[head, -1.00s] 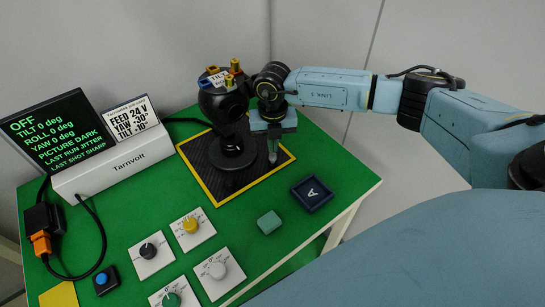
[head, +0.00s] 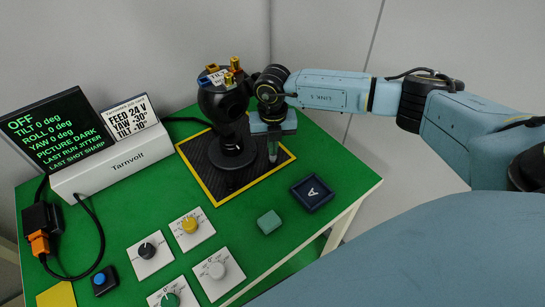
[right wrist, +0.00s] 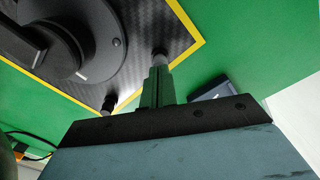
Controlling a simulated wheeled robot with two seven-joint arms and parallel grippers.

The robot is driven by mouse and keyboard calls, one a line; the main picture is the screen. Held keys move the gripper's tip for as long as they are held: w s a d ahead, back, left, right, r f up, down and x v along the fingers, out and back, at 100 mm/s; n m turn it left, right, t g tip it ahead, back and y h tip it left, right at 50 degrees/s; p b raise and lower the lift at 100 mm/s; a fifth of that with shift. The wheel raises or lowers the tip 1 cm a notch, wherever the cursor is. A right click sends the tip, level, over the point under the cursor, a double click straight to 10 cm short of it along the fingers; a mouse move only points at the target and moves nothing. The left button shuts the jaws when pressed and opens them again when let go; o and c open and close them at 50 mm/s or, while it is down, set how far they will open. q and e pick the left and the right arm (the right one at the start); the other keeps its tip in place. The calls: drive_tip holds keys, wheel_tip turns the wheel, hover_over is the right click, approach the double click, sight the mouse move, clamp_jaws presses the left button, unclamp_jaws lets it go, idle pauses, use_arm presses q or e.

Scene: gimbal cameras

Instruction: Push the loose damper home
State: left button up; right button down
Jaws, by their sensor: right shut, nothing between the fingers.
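The black gimbal camera (head: 222,105) stands on a dark carbon-pattern plate (head: 205,170) with a yellow border. My right gripper (head: 273,157) is shut and points down over the right part of this plate. In the right wrist view its narrow closed fingers (right wrist: 156,85) end at a dark stub with a grey band (right wrist: 160,55), probably a damper. I cannot tell whether they touch. A second black stub (right wrist: 108,104) shows at the plate's edge. Which damper is loose cannot be told. My left gripper is not in view.
The green table holds a dark tray marked A (head: 312,193), a teal block (head: 269,222) and several dial cards, one with a yellow knob (head: 191,227). The Tarnvolt display (head: 60,132) reads OFF, tilt, roll and yaw 0 deg. A cable loops at left.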

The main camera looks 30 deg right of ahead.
drive_tip(key=shift+f+b, duration=0.3)
drive_tip(key=shift+f, duration=0.15)
drive_tip(key=shift+r, duration=0.1)
wheel_tip(320, 180, up, 7)
drive_tip(key=p, duration=0.6)
idle(0.4)
idle(0.5)
